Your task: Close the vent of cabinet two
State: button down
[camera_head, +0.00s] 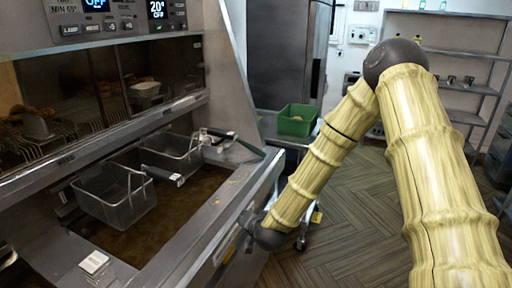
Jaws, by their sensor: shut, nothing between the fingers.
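The cabinet labelled TWO (70,18) is at the upper left, with a lit control panel above a glass-fronted compartment (60,85). Its displays read OFF and 20°. I cannot pick out its vent for certain. Several small fittings sit along the metal rail (110,135) below the glass. My arm reaches in from the right, bends at a dark elbow and comes down to a dark joint near the fryer's front panel. My gripper cannot be made out beyond that joint, so contact with anything there cannot be judged.
Below the cabinet are a fryer basin (190,195) of brown oil and wire baskets, one at the front (115,200), with dark handles. A green bin (297,119) stands on a steel table behind my arm. Shelving (445,55) is at the back right. Wooden floor (340,240) shows between.

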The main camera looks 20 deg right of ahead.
jog(key=s+a+f+n+g, duration=0.3)
jog(key=s+f, duration=0.7)
jog(key=f, duration=0.2)
jog(key=s+f+n+g, duration=0.2)
jog(key=s+f, duration=0.3)
jog(key=s, duration=0.6)
jog(key=s+d+f+n+g, duration=0.1)
jog(key=s+f+g, duration=0.3)
jog(key=s, duration=0.8)
jog(key=s+f+n+g, duration=0.3)
jog(key=s+f, duration=0.3)
jog(key=s, duration=0.5)
jog(key=shift+s+d+f+b, duration=0.25)
jog(key=shift+s+f+b, duration=0.05)
jog(key=shift+s+f, duration=0.05)
